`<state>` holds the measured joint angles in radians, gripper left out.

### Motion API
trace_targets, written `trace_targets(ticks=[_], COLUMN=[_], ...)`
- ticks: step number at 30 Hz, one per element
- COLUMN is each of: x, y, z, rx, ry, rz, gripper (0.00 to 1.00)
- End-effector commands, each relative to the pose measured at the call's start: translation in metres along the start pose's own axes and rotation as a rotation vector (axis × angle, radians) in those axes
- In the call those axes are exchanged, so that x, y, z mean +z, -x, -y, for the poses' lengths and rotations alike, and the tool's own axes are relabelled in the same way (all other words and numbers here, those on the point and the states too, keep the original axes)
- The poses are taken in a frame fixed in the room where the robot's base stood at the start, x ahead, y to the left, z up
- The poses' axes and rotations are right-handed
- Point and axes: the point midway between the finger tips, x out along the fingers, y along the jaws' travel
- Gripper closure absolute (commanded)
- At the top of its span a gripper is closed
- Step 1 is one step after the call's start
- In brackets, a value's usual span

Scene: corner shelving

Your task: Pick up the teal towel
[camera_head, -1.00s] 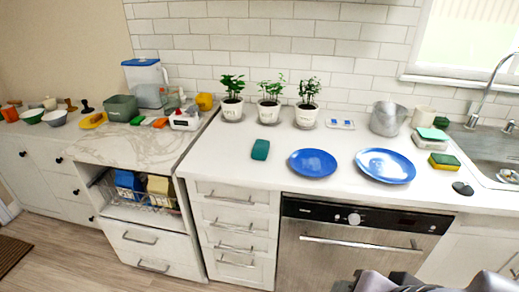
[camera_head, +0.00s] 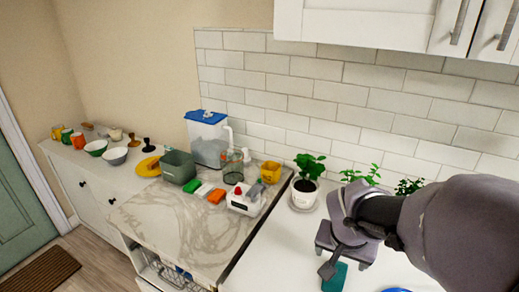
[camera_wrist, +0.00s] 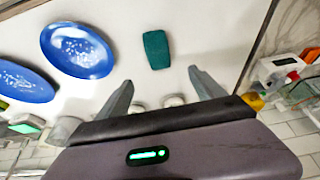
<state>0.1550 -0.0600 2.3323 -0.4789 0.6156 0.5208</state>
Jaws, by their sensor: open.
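The teal towel (camera_wrist: 157,49) is a small folded rectangle lying flat on the white counter. In the wrist view it sits just beyond my gripper (camera_wrist: 160,78), roughly in line with the gap between the two fingers. The fingers are apart with nothing between them. In the head view my gripper (camera_head: 335,262) points down over the counter, and part of the towel (camera_head: 336,279) shows beside and below it at the bottom edge. The gripper hides some of the towel there. I see no clear contact between them.
Blue plates (camera_wrist: 78,49) lie to the left of the towel in the wrist view. A potted plant (camera_head: 304,190) stands behind my gripper by the tiled wall.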

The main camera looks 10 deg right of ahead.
Motion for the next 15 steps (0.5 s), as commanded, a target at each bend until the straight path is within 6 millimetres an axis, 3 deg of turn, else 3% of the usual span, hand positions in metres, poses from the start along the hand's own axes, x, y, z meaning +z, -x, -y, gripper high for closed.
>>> trace_targets(ticks=[1, 6, 15], x=[0.004, 0.005, 0.005], y=[-0.024, -0.072, -0.106], z=[-0.001, 0.0, 0.0], rx=[0.003, 0.001, 0.0], ry=[0.0, 0.0, 0.0], rz=[0.005, 0.005, 0.002], gripper=[0.22, 0.22, 0.22])
